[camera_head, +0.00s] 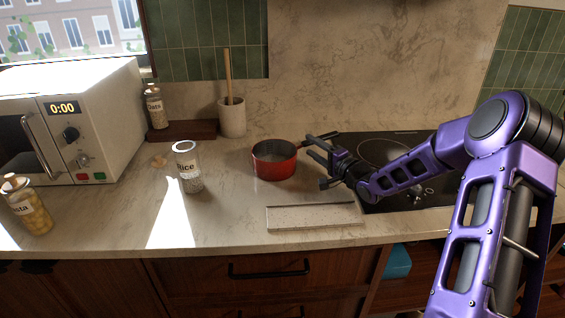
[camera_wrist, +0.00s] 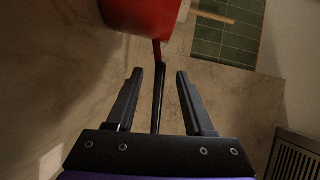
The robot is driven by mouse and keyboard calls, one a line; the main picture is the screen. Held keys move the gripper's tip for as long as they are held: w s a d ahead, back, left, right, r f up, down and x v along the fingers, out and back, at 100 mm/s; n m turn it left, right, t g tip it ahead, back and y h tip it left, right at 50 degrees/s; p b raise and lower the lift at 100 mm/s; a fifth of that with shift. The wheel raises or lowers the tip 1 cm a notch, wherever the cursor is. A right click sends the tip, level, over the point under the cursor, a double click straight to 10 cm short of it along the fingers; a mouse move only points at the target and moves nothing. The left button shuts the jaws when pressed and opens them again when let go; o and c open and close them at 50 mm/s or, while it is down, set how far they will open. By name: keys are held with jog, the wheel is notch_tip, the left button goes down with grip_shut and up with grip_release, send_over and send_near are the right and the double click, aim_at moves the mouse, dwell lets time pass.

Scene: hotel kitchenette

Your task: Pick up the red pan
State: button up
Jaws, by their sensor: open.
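The red pan (camera_head: 274,163) stands on the counter in the middle of the head view, with its dark handle pointing right and back toward the hob. In the wrist view the red pan (camera_wrist: 142,14) is cut off by the top edge, and its dark handle (camera_wrist: 158,90) runs down between my fingers. My gripper (camera_head: 317,149) is open, just right of the pan, and it also shows in the wrist view (camera_wrist: 160,75). The fingers lie on either side of the handle with gaps; I cannot tell their exact height against it.
A glass rice jar (camera_head: 188,170) stands left of the pan. A pale board (camera_head: 314,216) lies in front, near the counter edge. The dark hob (camera_head: 405,150) is under my arm. A utensil crock (camera_head: 232,118), microwave (camera_head: 75,120) and pasta jar (camera_head: 30,208) stand further left.

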jog(key=shift+x, duration=1.05)
grip_shut()
dwell(0.5)
jog(key=shift+r, duration=0.15)
